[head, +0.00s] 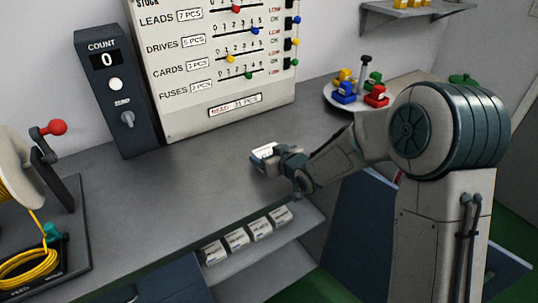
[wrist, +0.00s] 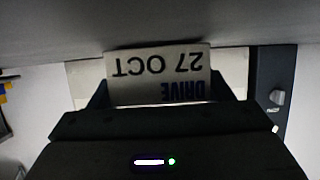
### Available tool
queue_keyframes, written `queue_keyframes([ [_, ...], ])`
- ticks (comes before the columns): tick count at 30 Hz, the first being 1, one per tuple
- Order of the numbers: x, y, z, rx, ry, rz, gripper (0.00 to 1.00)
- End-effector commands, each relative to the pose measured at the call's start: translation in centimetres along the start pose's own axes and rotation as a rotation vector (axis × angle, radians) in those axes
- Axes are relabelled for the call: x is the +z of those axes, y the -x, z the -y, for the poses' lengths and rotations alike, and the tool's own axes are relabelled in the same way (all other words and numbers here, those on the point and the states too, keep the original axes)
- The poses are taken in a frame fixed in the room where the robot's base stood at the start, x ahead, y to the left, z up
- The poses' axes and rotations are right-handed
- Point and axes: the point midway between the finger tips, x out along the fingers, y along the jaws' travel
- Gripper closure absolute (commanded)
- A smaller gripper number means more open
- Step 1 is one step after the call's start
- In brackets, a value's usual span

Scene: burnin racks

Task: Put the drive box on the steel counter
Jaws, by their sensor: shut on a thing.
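The drive box (head: 264,150) is a small pale box with a blue part, held at the tip of my gripper (head: 270,160) over the middle of the steel counter (head: 200,190). In the wrist view the box (wrist: 158,65) shows upside-down print reading "DRIVE" and "27 OCT". My gripper (wrist: 160,92) is shut on it, with a dark finger on each side. The grey counter surface (wrist: 150,22) fills the top of the wrist view, close to the box. I cannot tell whether the box touches the counter.
Several similar boxes (head: 247,235) stand on a shelf below the counter's front edge. A stock board (head: 215,70) and a count unit (head: 119,92) stand at the back. A round tray (head: 333,104) holds coloured pieces at right. A yellow cable spool (head: 20,180) stands left. Counter around the gripper is clear.

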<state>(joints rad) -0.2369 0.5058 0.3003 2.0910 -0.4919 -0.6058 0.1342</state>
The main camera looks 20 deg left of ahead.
Motion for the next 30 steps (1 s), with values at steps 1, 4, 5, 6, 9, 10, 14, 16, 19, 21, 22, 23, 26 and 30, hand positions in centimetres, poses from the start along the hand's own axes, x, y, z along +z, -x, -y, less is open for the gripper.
queue_keyframes([
  [1,0.0,0.0,0.0,0.0,0.0,-0.001,0.53],
  [4,0.3,-0.2,0.0,0.0,0.0,-0.001,0.53],
  [5,0.3,-0.1,0.0,0.0,0.0,0.0,0.22],
  [6,0.2,-0.1,0.0,0.0,0.0,0.0,0.11],
  [9,0.2,-0.1,0.0,0.0,0.0,0.0,0.06],
  [10,0.2,-0.1,0.0,0.0,0.0,0.0,0.06],
  [14,0.2,-0.1,0.0,0.0,0.0,0.0,0.06],
  [16,0.1,-0.1,0.0,0.0,0.0,0.0,0.06],
  [19,-0.2,0.2,0.0,0.0,0.0,0.0,0.06],
  [21,-0.1,1.0,-0.1,0.001,0.002,-0.001,0.06],
  [22,-0.1,1.4,-0.1,0.002,0.002,-0.001,0.06],
  [23,0.0,1.9,-0.1,0.002,0.001,-0.001,0.06],
  [26,-0.1,3.8,-0.2,0.004,0.002,-0.001,0.06],
  [30,-0.1,6.5,-0.1,0.003,0.002,-0.002,0.06],
])
